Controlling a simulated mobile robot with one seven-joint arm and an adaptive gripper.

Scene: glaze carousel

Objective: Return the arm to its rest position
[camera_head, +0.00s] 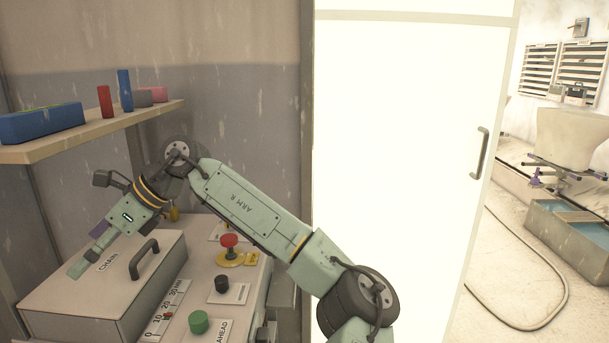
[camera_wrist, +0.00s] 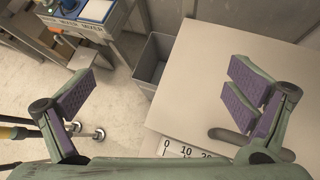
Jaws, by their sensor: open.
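My gripper (camera_head: 95,245) hangs at the end of my bent green arm, over the left part of the grey box marked CHAIN (camera_head: 60,305). In the wrist view my gripper (camera_wrist: 160,98) has its purple-padded fingers wide apart, with nothing between them. The box's pale top (camera_wrist: 205,65) lies below the fingers, and its dark handle (camera_wrist: 228,135) is partly behind the right finger. In the head view the handle (camera_head: 144,258) stands just right of the gripper. I cannot tell whether the fingers touch the box.
A shelf (camera_head: 100,135) with a blue case (camera_head: 42,123) and small blocks is close above my wrist. The panel has a red mushroom button (camera_head: 229,240), black knob (camera_head: 222,283) and green button (camera_head: 198,322). A white door (camera_head: 400,150) stands right. A grey bin (camera_wrist: 145,75) is on the floor.

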